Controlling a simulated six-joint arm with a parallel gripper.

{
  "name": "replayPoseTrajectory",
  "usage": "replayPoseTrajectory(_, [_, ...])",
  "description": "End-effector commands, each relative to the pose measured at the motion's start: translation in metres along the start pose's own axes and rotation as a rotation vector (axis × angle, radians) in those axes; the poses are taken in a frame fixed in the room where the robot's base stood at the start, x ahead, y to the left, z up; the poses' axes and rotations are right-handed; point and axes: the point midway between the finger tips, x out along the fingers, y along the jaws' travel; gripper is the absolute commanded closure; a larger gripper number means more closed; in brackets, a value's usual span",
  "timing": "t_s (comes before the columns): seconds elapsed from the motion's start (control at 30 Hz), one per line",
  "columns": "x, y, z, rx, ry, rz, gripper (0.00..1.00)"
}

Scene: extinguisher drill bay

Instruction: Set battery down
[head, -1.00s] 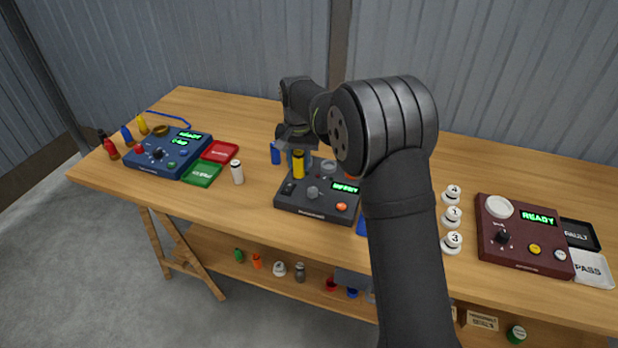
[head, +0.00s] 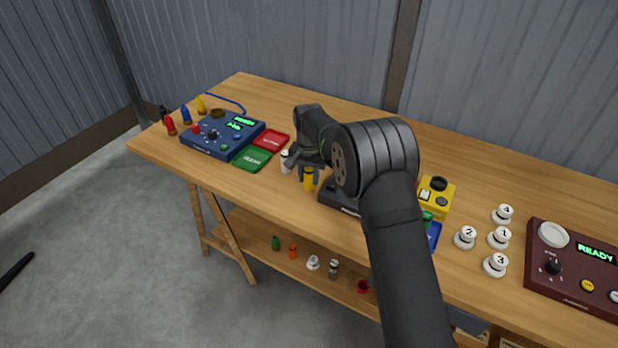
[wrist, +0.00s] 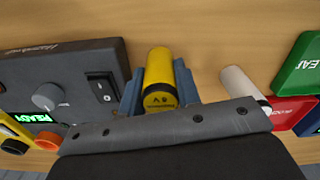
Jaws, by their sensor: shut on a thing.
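The battery is a yellow cylinder with a dark end (head: 308,181). My gripper (head: 308,172) is shut on it, just left of the dark grey tester (head: 338,196). In the wrist view the yellow battery (wrist: 159,68) sits between the two blue-grey fingers of my gripper (wrist: 160,92), with a black-printed label facing the camera. I cannot tell whether its base touches the table. A white cylinder (head: 287,161) stands just left of my gripper and shows in the wrist view (wrist: 243,84). My arm hides much of the grey tester.
A red tray (head: 271,140) and a green tray (head: 252,159) lie left, beside a blue console (head: 222,134). Right of my arm are a yellow device (head: 436,195), several numbered white knobs (head: 467,237) and a maroon console (head: 575,268). Bare wood lies in front of the battery.

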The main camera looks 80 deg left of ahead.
Motion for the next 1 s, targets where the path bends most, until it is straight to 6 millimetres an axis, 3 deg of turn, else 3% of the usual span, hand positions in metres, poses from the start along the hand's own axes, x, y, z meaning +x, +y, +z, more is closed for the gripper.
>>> replayPoseTrajectory(0.07, [0.008, 0.000, 0.000, 0.000, -0.002, 0.001, 0.96])
replayPoseTrajectory(0.43, [0.012, 0.000, 0.000, 0.000, 0.000, 0.000, 0.96])
replayPoseTrajectory(0.47, [0.012, 0.000, 0.000, 0.000, 0.000, 0.000, 0.64])
replayPoseTrajectory(0.53, [0.012, 0.001, 0.000, 0.000, 0.000, 0.000, 0.50])
replayPoseTrajectory(0.87, [0.010, 0.000, 0.000, 0.000, 0.000, 0.000, 0.48])
replayPoseTrajectory(1.0, [-0.005, 0.000, -0.001, 0.000, 0.003, -0.002, 0.48])
